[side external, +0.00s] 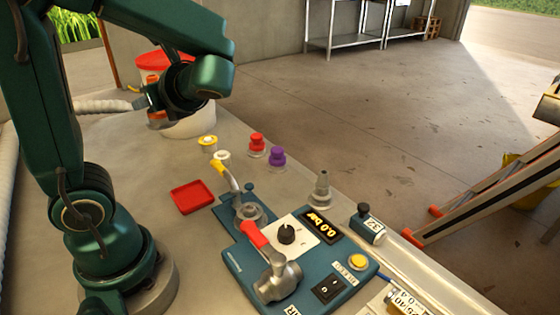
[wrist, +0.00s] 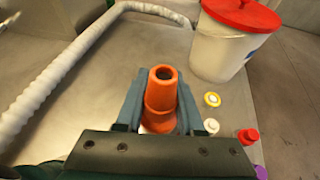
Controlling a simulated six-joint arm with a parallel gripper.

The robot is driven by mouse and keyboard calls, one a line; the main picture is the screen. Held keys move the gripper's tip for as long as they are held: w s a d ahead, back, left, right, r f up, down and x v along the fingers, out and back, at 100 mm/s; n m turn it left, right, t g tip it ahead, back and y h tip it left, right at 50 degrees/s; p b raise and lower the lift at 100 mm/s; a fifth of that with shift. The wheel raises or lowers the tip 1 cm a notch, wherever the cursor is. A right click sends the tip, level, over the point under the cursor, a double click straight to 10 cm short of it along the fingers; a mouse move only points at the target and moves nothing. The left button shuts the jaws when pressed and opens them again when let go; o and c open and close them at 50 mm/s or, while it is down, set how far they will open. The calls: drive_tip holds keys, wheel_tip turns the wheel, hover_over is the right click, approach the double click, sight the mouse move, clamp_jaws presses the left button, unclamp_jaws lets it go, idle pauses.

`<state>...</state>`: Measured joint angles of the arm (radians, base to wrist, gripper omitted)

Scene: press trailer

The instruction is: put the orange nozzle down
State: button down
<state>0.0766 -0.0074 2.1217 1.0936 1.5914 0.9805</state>
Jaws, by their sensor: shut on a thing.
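The orange nozzle (wrist: 161,98) is upright between the two fingers of my gripper (wrist: 159,107) in the wrist view, its open end facing the camera. My gripper is shut on it. In the side view my gripper (side external: 152,104) is at the upper left, in front of the white bucket, and the orange nozzle (side external: 157,119) shows at its tip, partly hidden. It appears to be above the table, but the exact gap underneath cannot be told.
A white bucket (side external: 192,124) with a red lid stands close by. Yellow (side external: 207,142), white (side external: 222,157), red (side external: 257,144) and purple (side external: 277,156) nozzles stand on the table. A red tray (side external: 192,197), blue control panel (side external: 232,258) and white hose (wrist: 60,66) are nearby.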

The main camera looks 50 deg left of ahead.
drive_tip(key=w+a+r+m+t, duration=0.2)
drive_tip(key=w+r+m+t, duration=0.1)
drive_tip(key=r+t, duration=0.1)
hover_over(188, 190)
wheel_tip(188, 190, down, 14)
drive_tip(key=f, duration=0.1)
drive_tip(key=shift+d+f, duration=0.1)
drive_tip(key=shift+f, duration=4.35)
drive_tip(key=shift+f, duration=0.1)
drive_tip(key=c, duration=0.5)
unclamp_jaws()
